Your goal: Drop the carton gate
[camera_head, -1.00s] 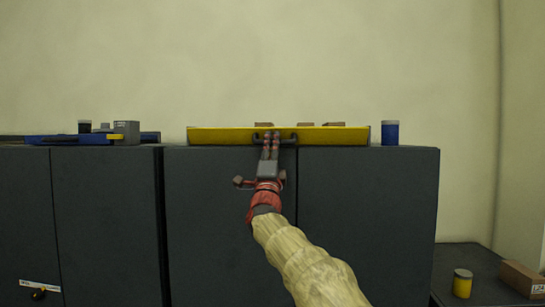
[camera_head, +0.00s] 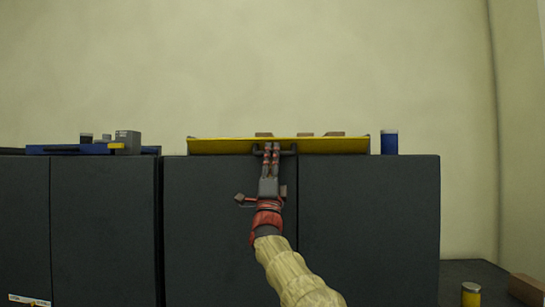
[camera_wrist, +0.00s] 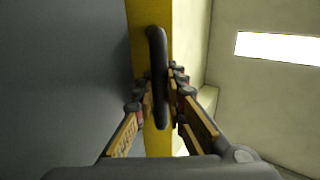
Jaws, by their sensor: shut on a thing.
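The carton gate is a long yellow panel (camera_head: 220,146) along the front top edge of the dark cabinet, with a dark handle (camera_head: 289,151) at its middle. My gripper (camera_head: 271,147) is shut on that handle, reaching up from below. In the wrist view the dark handle (camera_wrist: 158,75) passes between the fingers of my gripper (camera_wrist: 160,92), against the yellow panel (camera_wrist: 137,30). The panel leans, its face turned somewhat downward. Tops of brown cartons (camera_head: 305,134) show above its upper edge; the rest of them is hidden.
A blue can (camera_head: 389,142) stands on the cabinet (camera_head: 370,220) right of the gate. A blue tray (camera_head: 65,149) with grey items (camera_head: 128,141) is at the left. A yellow can (camera_head: 471,294) and a brown box (camera_head: 526,289) sit on the lower surface at right.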

